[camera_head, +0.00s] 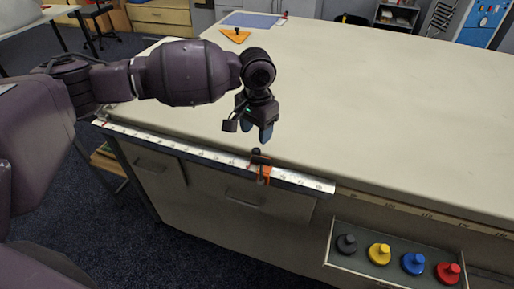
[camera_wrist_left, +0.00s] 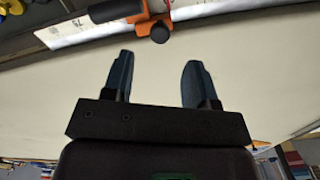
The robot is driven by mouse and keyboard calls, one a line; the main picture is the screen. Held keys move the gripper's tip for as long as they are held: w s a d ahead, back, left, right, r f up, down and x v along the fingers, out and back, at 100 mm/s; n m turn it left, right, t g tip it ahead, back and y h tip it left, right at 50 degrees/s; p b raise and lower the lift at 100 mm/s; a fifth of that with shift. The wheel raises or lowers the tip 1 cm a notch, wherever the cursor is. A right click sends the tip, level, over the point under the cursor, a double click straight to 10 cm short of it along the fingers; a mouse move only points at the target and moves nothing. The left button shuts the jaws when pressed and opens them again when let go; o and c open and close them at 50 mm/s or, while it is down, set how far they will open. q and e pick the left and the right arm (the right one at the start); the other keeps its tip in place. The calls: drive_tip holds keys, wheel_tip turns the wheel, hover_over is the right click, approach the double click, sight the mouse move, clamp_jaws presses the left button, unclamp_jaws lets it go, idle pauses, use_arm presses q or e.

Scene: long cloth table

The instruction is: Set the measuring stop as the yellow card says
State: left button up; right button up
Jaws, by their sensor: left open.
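The measuring stop (camera_head: 260,167) is orange with a black knob and sits on the pale metal scale (camera_head: 205,154) along the table's front edge, toward the scale's right end. My left gripper (camera_head: 258,133) is open and empty, just above and behind the stop. In the left wrist view the stop (camera_wrist_left: 117,11) and its black knob (camera_wrist_left: 160,32) lie beyond the two spread fingertips (camera_wrist_left: 161,65), apart from them. The scale's figures are too small to read. I cannot make out a yellow card. My right gripper is not in view.
An open drawer (camera_head: 338,262) at the front right holds black, yellow, blue and red knobbed pieces. An orange triangle (camera_head: 236,35) and a blue mat (camera_head: 250,19) lie at the table's far end. The cloth tabletop (camera_head: 370,110) is otherwise mostly clear.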

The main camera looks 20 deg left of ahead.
sight(256, 150)
use_arm(q)
wheel_tip(256, 150, down, 7)
drive_tip(key=shift+r+b, duration=0.15)
drive_tip(key=shift+b, duration=0.4)
clamp_jaws()
